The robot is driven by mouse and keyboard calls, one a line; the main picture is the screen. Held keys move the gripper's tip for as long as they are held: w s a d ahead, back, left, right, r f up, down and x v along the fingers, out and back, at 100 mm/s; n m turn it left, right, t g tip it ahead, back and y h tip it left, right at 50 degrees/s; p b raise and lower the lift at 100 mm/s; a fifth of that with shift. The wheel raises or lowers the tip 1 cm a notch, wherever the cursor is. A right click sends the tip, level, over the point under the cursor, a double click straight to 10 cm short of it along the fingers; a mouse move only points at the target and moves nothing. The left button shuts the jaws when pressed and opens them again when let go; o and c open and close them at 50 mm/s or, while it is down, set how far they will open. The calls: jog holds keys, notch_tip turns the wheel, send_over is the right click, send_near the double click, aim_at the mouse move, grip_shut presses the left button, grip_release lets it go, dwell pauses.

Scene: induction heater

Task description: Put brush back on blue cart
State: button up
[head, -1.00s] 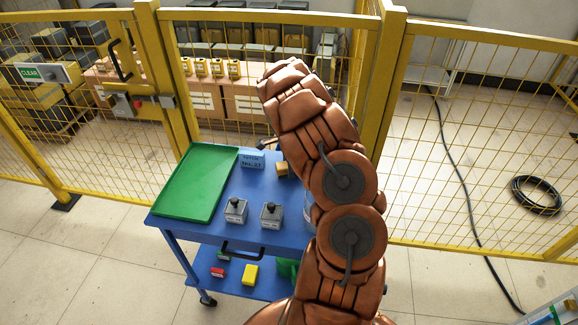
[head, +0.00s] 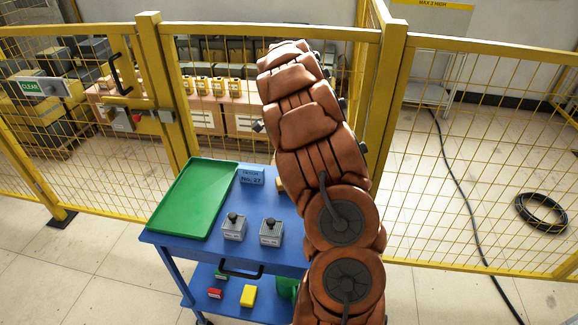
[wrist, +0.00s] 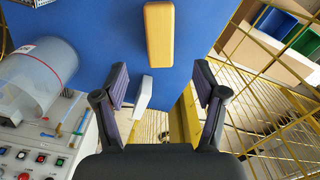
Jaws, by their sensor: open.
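The blue cart (head: 204,254) stands in front of the yellow fence, and its top also shows in the wrist view (wrist: 108,36). A wooden yellow-orange block (wrist: 159,36), perhaps the brush, lies on the cart top. In the head view it is almost fully hidden behind my arm. A small white piece (wrist: 143,95) shows at the cart's edge, between my fingers in the picture; I cannot tell whether it belongs to a brush. My gripper (wrist: 161,84) is open, with nothing clearly held, over the cart's edge. My arm hides it in the head view.
On the cart are a green tray (head: 192,200), a blue sign block (head: 251,177) and two grey boxes with black knobs (head: 234,228). Its lower shelf holds a yellow block (head: 248,295). A clear cylinder (wrist: 40,75) and a control panel (wrist: 35,155) are at left. Yellow fence (head: 470,150) stands close behind.

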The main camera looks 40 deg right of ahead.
jog(key=s+a+r+n, duration=0.3)
jog(key=a, duration=0.4)
jog(key=s+a+r+n, duration=0.4)
jog(key=a, duration=0.3)
jog(key=s+a+r+n, duration=0.3)
jog(key=a, duration=0.4)
jog(key=s+a+f+n+g, duration=0.1)
jog(key=s+a+f+n, duration=0.1)
jog(key=s+a+n, duration=1.2)
jog(key=s+a, duration=0.2)
jog(key=s, duration=0.4)
jog(key=shift+s+n+g, duration=0.25)
jog(key=shift+n+g, duration=0.05)
jog(key=shift+g, duration=0.1)
